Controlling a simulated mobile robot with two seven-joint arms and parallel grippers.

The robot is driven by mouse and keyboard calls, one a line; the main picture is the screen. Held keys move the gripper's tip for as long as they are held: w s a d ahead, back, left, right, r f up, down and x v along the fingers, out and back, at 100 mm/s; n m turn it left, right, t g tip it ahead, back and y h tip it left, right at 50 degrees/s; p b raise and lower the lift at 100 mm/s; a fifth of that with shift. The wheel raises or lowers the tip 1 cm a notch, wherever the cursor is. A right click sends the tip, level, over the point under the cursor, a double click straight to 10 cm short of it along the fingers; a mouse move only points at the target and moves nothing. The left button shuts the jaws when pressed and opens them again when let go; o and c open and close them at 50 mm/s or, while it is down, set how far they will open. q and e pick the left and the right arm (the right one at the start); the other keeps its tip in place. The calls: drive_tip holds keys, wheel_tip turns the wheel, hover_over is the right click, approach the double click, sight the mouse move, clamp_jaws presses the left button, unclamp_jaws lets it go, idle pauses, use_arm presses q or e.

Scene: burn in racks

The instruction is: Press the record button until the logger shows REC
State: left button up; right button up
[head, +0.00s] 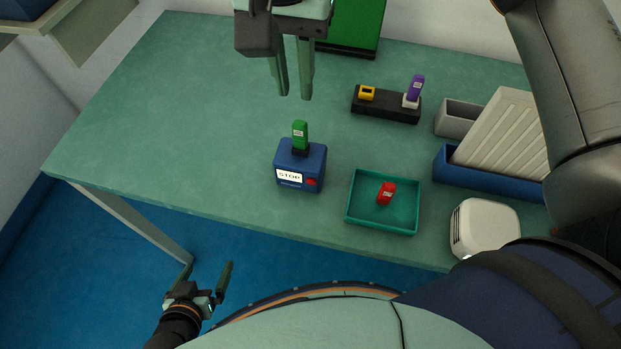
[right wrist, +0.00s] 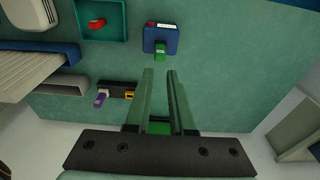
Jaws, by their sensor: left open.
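The blue logger (head: 314,160) stands near the front edge of the table. Its white display (head: 289,176) reads STOP. The red record button (head: 311,182) is on its front face, right of the display. A green stick (head: 300,134) stands upright in its top. The logger (right wrist: 173,47) also shows in the right wrist view, beyond the fingertips. My right gripper (head: 295,96) is above the table, behind the logger and apart from it. Its fingers point down with an empty gap between them. My left gripper (head: 207,274) is open and empty, low in front of the table.
A teal tray (head: 349,202) with a red stick (head: 386,193) is right of the logger. A black holder (head: 384,106) carries yellow and purple sticks. A white device (head: 486,228), blue rack (head: 490,178) and grey bin (head: 456,119) are farther right. The table's left side is clear.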

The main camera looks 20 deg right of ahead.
clamp_jaws()
idle(1.2)
